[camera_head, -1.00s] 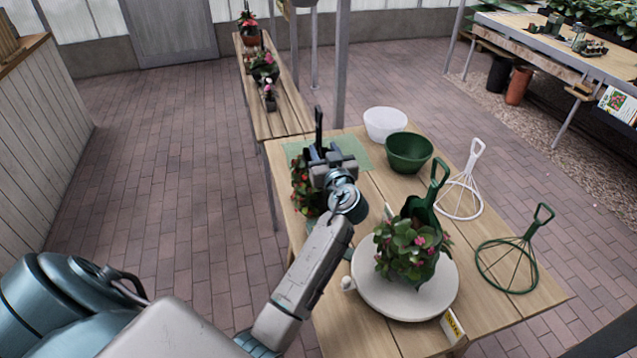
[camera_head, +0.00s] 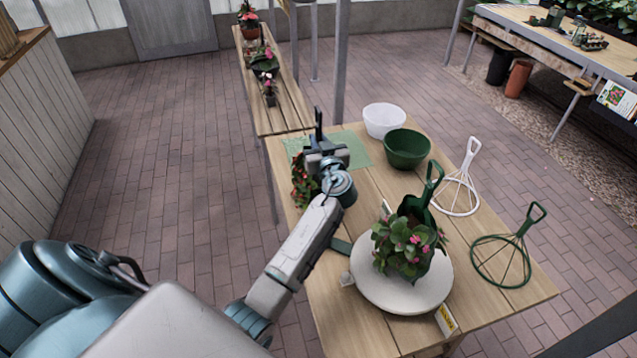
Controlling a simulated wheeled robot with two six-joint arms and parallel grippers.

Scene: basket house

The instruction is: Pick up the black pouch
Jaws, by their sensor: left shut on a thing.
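My left gripper (camera_head: 321,140) is over the far left part of the near wooden table, by the green mat (camera_head: 352,146). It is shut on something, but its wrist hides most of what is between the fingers. A narrow black upright shape shows at its tip; I cannot tell whether this is a finger or part of the black pouch. I cannot clearly make out a black pouch anywhere else. My right gripper is not in view.
A red-flowered plant (camera_head: 301,183) stands close left of the gripper. White (camera_head: 384,119) and green (camera_head: 407,148) bowls are to its right. A potted plant (camera_head: 405,245) stands on a round white turntable (camera_head: 388,294). White (camera_head: 460,190) and green (camera_head: 503,260) wire frames stand at right.

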